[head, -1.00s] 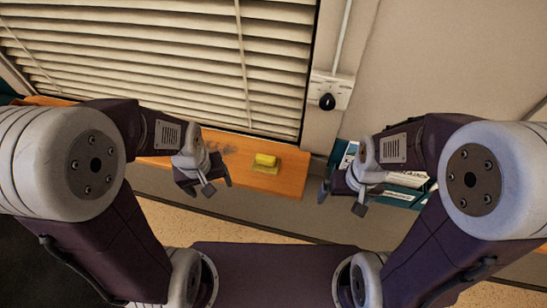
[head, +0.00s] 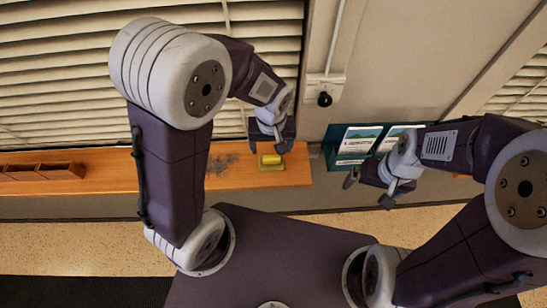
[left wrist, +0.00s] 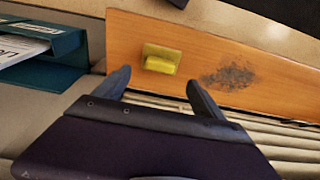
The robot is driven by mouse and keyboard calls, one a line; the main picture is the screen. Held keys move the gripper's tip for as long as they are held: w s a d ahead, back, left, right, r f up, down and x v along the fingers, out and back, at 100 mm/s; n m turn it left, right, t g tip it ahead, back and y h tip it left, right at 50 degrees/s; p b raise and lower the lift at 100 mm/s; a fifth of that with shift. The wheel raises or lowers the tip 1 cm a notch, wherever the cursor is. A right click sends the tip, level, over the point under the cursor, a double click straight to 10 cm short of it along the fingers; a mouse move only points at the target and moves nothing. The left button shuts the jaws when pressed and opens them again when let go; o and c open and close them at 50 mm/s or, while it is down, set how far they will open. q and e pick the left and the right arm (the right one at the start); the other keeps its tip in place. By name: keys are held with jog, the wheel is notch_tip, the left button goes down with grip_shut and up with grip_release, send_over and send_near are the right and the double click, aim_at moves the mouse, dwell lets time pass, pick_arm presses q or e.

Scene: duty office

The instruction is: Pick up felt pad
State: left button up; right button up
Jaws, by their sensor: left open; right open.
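The felt pad (head: 270,163) is a small yellow piece, with a brighter raised part over a flatter olive part, lying on an orange wooden ledge (head: 235,178). It also shows in the left wrist view (left wrist: 161,59), just beyond the fingertips. My left gripper (head: 271,146) is open and empty, close to the pad; in the left wrist view its two fingers (left wrist: 156,84) stand apart with the pad ahead of the gap. I cannot tell its height over the ledge. My right gripper (head: 368,190) is open and empty, in front of the teal leaflet holder.
The teal holder (head: 345,161) with leaflets stands right of the ledge's end. A dark smudge (head: 222,162) marks the ledge left of the pad. A compartmented wooden tray (head: 40,171) sits far left. Blinds (head: 60,80) and a wall plate with a black knob (head: 325,98) are behind.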

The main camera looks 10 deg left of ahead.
aim_at(271, 157)
pick_arm(q)
jog(key=f, duration=0.3)
jog(key=shift+w+a+f+p, duration=0.1)
jog(key=shift+a+f+p, duration=0.1)
jog(key=shift+p, duration=0.1)
jog(key=shift+w+a+f, duration=0.1)
jog(key=shift+w+f, duration=0.05)
jog(key=shift+f, duration=0.15)
jog(key=f, duration=0.4)
jog(key=shift+w+f, duration=0.35)
jog(key=shift+f, duration=0.05)
jog(key=shift+w+f, duration=0.15)
jog(key=c, duration=1.5)
